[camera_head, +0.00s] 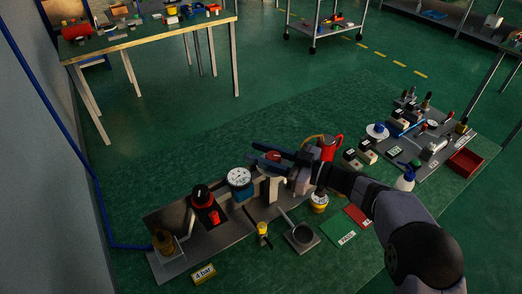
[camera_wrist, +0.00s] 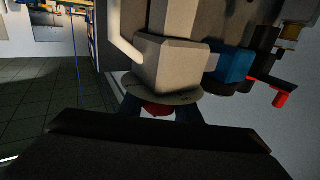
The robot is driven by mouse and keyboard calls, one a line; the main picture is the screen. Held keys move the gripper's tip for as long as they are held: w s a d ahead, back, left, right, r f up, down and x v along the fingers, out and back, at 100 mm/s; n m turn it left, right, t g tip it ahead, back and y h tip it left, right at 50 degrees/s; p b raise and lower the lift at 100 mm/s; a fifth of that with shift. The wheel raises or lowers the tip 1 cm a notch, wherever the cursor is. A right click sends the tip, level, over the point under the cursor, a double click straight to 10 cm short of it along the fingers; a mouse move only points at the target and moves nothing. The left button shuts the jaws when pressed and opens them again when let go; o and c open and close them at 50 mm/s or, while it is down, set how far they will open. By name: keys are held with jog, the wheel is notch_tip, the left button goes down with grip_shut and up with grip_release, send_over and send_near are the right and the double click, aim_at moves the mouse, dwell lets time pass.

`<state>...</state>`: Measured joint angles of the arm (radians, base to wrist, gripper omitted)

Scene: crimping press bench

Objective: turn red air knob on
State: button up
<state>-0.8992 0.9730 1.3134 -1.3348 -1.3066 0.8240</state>
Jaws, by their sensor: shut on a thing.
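The red air knob (camera_head: 273,156) sits on top of a pale block-shaped valve body (camera_head: 271,187) on the bench plate. My gripper (camera_head: 266,154) reaches in from the right, its blue fingers on either side of the knob and shut on it. In the wrist view the knob (camera_wrist: 157,111) shows as a small red patch between the blue fingertips (camera_wrist: 158,108), below a round pale disc (camera_wrist: 160,93). The dark gripper body hides the rest of the knob. Its turned position cannot be told.
A white-faced gauge (camera_head: 239,177) stands just left of the knob. A black and red part (camera_head: 203,196) and a brass-coloured part (camera_head: 164,241) stand further left. A red can (camera_head: 328,147) is close behind my arm. A "4 bar" label (camera_head: 203,274) lies in front.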

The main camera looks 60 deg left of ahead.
jog(key=shift+s+d+n+g+h+b, duration=0.15)
jog(key=shift+n+g+h+b, duration=0.05)
jog(key=shift+n+g+h, duration=0.55)
jog(key=shift+s+d+n+g+h+b, duration=0.1)
jog(key=shift+s+n+g+h+b, duration=0.1)
jog(key=shift+n+g+h, duration=0.55)
jog(key=shift+g, duration=0.4)
jog(key=o, duration=1.1)
jog(key=shift+c, duration=0.2)
jog(key=shift+m+t+y, duration=0.4)
jog(key=shift+t+y, duration=0.1)
